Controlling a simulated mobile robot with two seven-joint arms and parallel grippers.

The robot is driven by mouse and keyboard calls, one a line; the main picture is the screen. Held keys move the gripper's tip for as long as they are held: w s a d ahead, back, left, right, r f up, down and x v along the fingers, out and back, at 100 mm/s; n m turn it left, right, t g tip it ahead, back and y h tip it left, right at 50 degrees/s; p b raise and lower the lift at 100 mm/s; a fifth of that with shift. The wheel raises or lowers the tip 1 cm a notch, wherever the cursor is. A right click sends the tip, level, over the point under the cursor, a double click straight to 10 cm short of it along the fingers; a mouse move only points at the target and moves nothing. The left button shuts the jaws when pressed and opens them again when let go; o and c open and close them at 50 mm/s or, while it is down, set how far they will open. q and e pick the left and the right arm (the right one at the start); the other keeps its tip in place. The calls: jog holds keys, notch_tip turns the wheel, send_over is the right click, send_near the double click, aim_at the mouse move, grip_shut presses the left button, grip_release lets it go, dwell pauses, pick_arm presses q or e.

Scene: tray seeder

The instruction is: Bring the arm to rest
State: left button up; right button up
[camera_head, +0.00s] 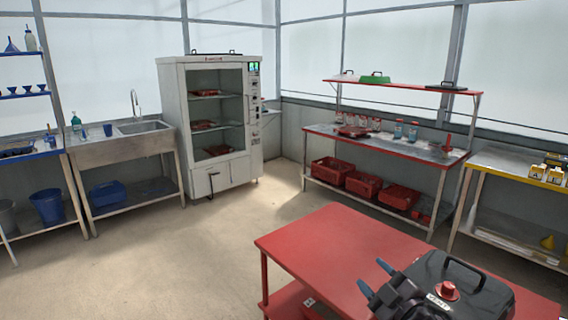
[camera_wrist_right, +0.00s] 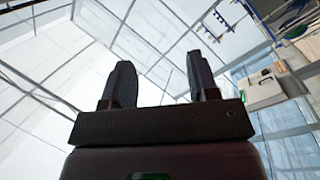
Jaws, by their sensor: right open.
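My right gripper (camera_head: 376,278) is low in the head view, over the front red table (camera_head: 325,250). Its two blue-tipped fingers stand apart with nothing between them. In the right wrist view the gripper (camera_wrist_right: 162,78) also shows open and empty, its dark fingers against the glazed roof and walls. A black lidded box (camera_head: 478,280) with a top handle, a red knob and a white label is right beside the gripper in the picture; I cannot tell whether they touch. My left gripper is not in view.
A white cabinet (camera_head: 173,110) with red trays stands at the back. A steel sink bench (camera_head: 120,147) is to its left. A red-topped bench (camera_head: 380,142) with red crates (camera_head: 364,184) below stands behind the front table. The left part of the front table and the middle floor are clear.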

jog(key=s+d+f+m+g+h, duration=0.3)
jog(key=s+f+m, duration=0.3)
jog(key=s+f, duration=0.7)
jog(key=s+d+f+m+g+h, duration=0.3)
jog(key=s+f, duration=0.9)
jog(key=s, duration=0.4)
jog(key=d+m+h, duration=0.1)
jog(key=d+m, duration=0.1)
jog(key=m, duration=0.1)
jog(key=shift+f+m, duration=0.35)
jog(key=shift+m, duration=0.05)
jog(key=shift+d, duration=0.1)
